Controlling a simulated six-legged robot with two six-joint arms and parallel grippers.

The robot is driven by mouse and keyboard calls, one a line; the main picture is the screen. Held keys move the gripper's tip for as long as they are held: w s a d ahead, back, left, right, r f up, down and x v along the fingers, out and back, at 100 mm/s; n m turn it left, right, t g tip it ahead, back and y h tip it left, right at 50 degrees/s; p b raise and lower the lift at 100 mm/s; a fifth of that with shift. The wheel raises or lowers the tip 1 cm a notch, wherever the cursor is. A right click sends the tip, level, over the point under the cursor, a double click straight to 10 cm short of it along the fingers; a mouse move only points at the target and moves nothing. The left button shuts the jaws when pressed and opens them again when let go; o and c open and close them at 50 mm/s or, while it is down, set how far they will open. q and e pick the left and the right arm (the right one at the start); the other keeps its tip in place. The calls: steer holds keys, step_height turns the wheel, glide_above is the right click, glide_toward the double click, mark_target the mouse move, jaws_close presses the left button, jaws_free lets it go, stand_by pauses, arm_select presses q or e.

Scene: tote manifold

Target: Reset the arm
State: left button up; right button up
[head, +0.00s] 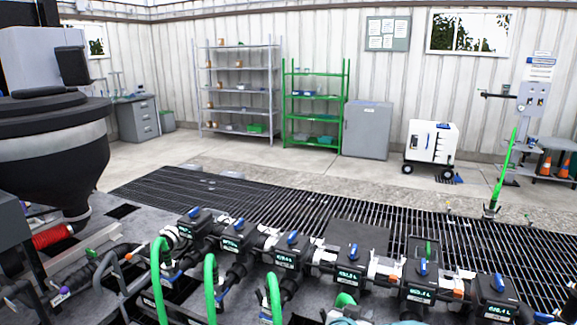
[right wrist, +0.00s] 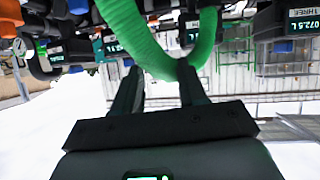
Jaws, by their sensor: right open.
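My right gripper (right wrist: 159,68) shows in the right wrist view with its two dark fingers apart. A green hose (right wrist: 143,40) loops down across the space at the fingertips. I cannot tell whether the hose lies between the fingers or just beyond them. I cannot make out the right gripper clearly in the head view. My left gripper is in neither view.
A manifold of black valve units (head: 285,255) with blue handles and digital displays crosses the foreground. Several green hoses (head: 210,285) arch in front of it. A black hopper (head: 60,150) stands at left. Dark floor grating (head: 300,205) and clear concrete (head: 290,165) lie behind.

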steer(key=s+d+f+n+g+y, duration=0.25)
steer(key=s+f, duration=0.35)
steer(key=f, duration=0.3)
steer(key=s+d+f+n+g+y, duration=0.1)
steer(key=s+d+f, duration=0.35)
steer(key=f, duration=0.45)
steer(key=s+a+f+g+y, duration=0.2)
steer(key=s+a, duration=0.2)
steer(key=s, duration=0.4)
steer(key=s+a+f+g+y, duration=0.2)
steer(key=s+a, duration=0.2)
steer(key=s, duration=0.4)
steer(key=s+a+f+g+y, duration=0.1)
steer(key=s+a+g+y, duration=0.2)
steer(key=s, duration=0.5)
steer(key=shift+s+a+f, duration=0.2)
steer(key=shift+a+f, duration=0.2)
steer(key=shift+a, duration=0.1)
